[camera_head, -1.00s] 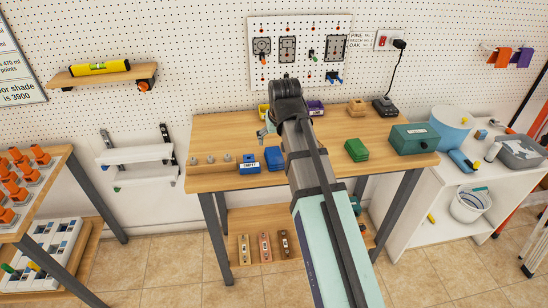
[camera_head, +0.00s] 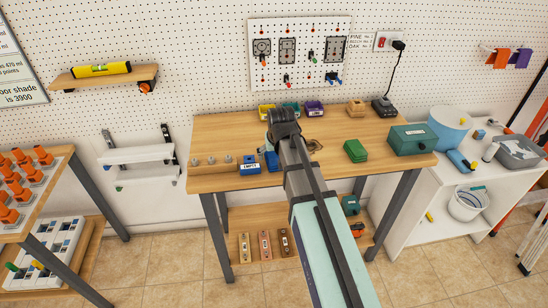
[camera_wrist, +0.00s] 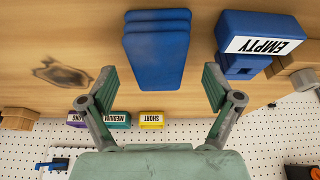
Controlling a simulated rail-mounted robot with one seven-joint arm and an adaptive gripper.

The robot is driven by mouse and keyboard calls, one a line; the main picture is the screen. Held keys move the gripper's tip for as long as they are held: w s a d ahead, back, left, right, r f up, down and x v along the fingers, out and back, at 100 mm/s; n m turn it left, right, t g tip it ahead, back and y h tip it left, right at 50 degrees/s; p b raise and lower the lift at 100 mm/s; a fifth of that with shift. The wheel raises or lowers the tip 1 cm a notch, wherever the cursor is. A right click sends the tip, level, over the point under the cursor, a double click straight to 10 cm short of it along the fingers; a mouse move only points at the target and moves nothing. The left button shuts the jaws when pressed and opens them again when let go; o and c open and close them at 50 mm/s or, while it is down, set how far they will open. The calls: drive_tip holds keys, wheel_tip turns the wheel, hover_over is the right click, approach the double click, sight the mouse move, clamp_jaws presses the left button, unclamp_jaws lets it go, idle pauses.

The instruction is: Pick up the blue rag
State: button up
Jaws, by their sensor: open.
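The blue rag (camera_wrist: 157,48) is a folded stack on the wooden table. In the head view it (camera_head: 271,160) is partly hidden by my arm. My gripper (camera_wrist: 160,80) is open and empty above the table. In the wrist view the rag shows between and beyond its two fingers, and neither finger visibly touches it. In the head view the fingers are mostly hidden behind my arm's end.
A blue box marked EMPTY (camera_wrist: 258,42) stands close beside the rag. Yellow, teal and purple labelled bins (camera_wrist: 152,120) line the back edge. A green folded stack (camera_head: 355,150) and a green box (camera_head: 413,138) are at the right. A pegboard wall (camera_head: 200,70) stands behind.

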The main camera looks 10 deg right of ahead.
drive_tip(key=shift+x, duration=0.95)
drive_tip(key=shift+f, duration=0.25)
drive_tip(key=c, duration=1.1)
